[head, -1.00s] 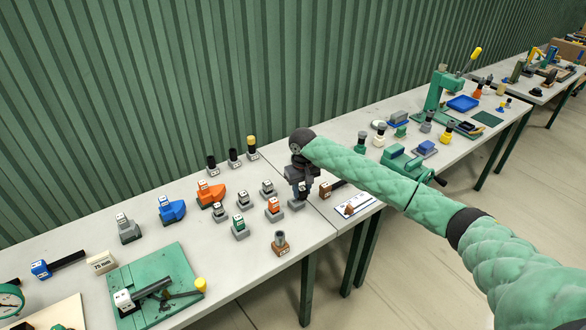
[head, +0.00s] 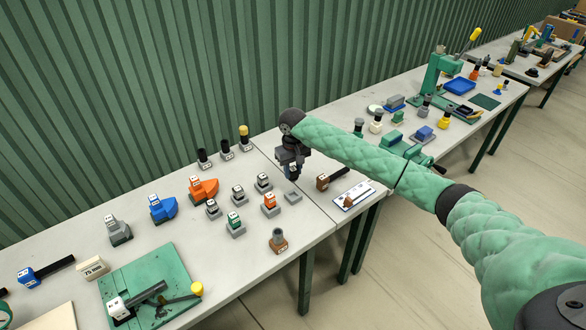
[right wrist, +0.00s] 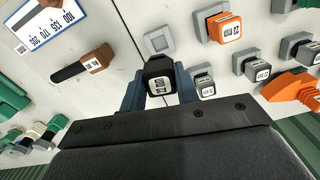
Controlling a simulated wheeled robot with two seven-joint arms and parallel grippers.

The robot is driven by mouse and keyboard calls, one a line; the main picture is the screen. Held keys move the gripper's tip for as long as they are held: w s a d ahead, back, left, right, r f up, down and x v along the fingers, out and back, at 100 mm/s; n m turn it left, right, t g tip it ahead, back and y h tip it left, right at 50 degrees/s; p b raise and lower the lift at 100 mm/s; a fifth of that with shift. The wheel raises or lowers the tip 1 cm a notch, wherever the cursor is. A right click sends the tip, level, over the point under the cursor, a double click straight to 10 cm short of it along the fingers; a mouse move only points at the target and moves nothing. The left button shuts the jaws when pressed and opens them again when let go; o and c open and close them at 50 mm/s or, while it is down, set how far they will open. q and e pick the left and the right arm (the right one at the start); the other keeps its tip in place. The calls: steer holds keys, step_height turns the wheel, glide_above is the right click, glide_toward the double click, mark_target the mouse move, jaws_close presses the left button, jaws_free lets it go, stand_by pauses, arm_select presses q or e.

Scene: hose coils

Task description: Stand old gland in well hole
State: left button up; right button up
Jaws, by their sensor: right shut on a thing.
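My right gripper (head: 291,163) is shut on a dark block with a white size label (right wrist: 159,86), held above the table. The block's label also shows in the head view (head: 294,170). Below it is a small grey holder (head: 293,197) with an empty square recess; in the right wrist view this holder (right wrist: 159,41) lies just beyond the block, apart from it. A brown base with a grey upright cylinder (head: 278,241) stands near the front edge. I cannot tell which thing is the old gland or the well hole. My left gripper is not in view.
Several labelled blocks in grey holders, one orange (head: 270,203) and one green (head: 235,222), stand to the left. Black posts (head: 227,150) stand at the back. A brown-ended black bar (head: 331,179) and a label card (head: 354,195) lie to the right. A green mat (head: 185,263) lies front left.

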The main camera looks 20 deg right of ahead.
mark_target(293, 180)
steer(key=shift+s+r, duration=0.15)
steer(key=shift+r, duration=0.1)
steer(key=shift+s+f, duration=0.25)
steer(key=shift+f, duration=0.4)
steer(key=shift+w+f, duration=0.2)
steer(key=shift+f, duration=1)
steer(key=shift+s+f+b, duration=0.1)
steer(key=shift+f+b, duration=0.2)
steer(key=shift+f, duration=1.6)
steer(key=shift+r+p, duration=0.1)
steer(key=shift+p, duration=0.3)
